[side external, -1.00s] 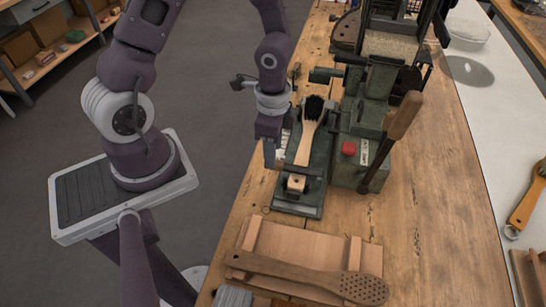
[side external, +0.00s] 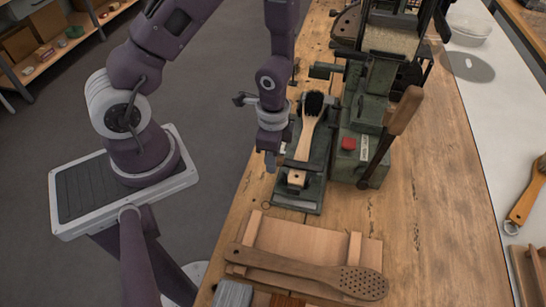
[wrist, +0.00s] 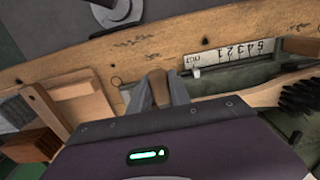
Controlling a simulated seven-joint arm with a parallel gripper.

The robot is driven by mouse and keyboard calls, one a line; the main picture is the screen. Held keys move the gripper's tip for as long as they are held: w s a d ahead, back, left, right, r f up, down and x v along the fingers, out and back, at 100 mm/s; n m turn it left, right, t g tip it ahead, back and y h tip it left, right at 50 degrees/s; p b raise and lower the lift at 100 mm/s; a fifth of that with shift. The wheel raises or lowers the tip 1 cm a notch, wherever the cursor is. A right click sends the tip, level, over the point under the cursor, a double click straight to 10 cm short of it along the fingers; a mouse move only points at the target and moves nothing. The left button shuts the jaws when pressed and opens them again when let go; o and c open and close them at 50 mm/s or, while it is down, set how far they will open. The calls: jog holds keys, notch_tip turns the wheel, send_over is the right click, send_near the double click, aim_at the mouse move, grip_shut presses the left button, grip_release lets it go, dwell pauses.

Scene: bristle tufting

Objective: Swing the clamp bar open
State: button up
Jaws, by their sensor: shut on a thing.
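The clamp bar (side external: 304,165) is a dark, narrow bar lying across the pale wooden handle of a brush (side external: 305,140) on the green fixture (side external: 298,206). The brush has black bristles at its far end. My gripper (side external: 271,162) is at the left end of the bar, beside the fixture. In the wrist view my gripper (wrist: 161,92) is shut on a brown wooden grip (wrist: 160,86), which looks like the clamp bar's handle. The bar's joint with the grip is hidden behind the fingers and my wrist housing.
A green machine (side external: 362,140) with a red button and a wooden-handled lever (side external: 404,110) stands just right of the fixture. A wooden tray (side external: 300,245) with a perforated paddle brush (side external: 355,283) lies in front. A numbered scale (wrist: 238,49) is beside my gripper.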

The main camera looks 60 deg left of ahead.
jog(key=shift+w+d+r, duration=0.1)
jog(key=shift+r, duration=1.35)
jog(key=shift+w+d+r, duration=0.15)
jog(key=shift+r, duration=0.35)
jog(key=shift+w+d+r, duration=0.1)
jog(key=shift+w+r, duration=0.05)
jog(key=shift+r, duration=0.3)
jog(key=shift+w+d+r, duration=0.25)
jog(key=shift+d+r, duration=0.05)
jog(key=shift+r, duration=0.4)
jog(key=shift+w+d+r, duration=0.45)
jog(key=shift+r, duration=0.25)
jog(key=shift+w+d+r, duration=0.4)
jog(key=shift+r, duration=0.25)
jog(key=w+d+r, duration=0.3)
jog(key=w+d, duration=0.2)
jog(key=shift+w+d, duration=0.35)
jog(key=o, duration=0.9)
